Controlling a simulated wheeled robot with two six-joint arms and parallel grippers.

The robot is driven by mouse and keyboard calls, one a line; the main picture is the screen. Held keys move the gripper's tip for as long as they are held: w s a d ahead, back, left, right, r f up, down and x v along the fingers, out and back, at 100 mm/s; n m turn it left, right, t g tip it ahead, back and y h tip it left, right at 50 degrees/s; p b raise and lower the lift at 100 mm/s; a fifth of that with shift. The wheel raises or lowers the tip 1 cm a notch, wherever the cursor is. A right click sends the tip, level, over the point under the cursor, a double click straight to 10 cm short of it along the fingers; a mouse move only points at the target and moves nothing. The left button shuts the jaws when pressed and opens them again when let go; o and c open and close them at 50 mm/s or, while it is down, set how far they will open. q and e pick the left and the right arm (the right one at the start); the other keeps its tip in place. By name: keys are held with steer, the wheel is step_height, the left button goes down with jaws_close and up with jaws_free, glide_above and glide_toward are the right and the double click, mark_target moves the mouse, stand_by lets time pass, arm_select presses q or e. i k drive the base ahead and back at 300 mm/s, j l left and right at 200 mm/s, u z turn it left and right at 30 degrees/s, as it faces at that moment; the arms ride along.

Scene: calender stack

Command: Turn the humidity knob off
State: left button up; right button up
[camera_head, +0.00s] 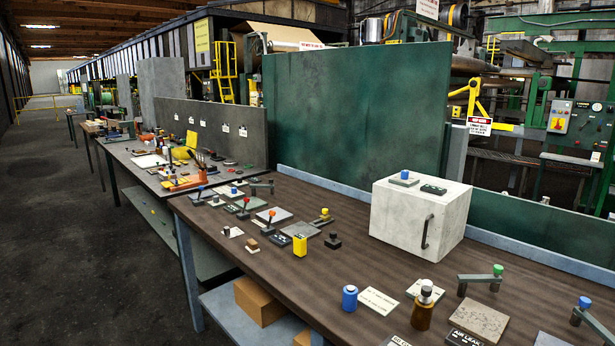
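No label in view can be read as humidity, so I cannot tell which control is the humidity knob. A white box (418,225) with a dark handle stands on the brown workbench (330,262). On its top are a small plate with a blue knob (404,174) and a dark label (433,189). Several small plates with levers and coloured knobs, such as a red-topped lever (268,222), lie on the bench's left part. A green-topped lever (482,280) stands at the right. Neither of my grippers is in view.
A blue cylinder (349,298), a brown bottle (423,308) and an AIR LEAK label (465,338) lie at the near right. A green panel (355,105) rises behind the bench. The floor at left (90,260) is clear.

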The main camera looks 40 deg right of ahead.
mark_target(405, 174)
steer(key=i+j+z, duration=0.1)
steer(key=i+z, duration=0.2)
steer(key=i, duration=0.15)
steer(key=i+j+z, duration=0.15)
steer(key=i+z, duration=0.2)
steer(key=i, duration=0.15)
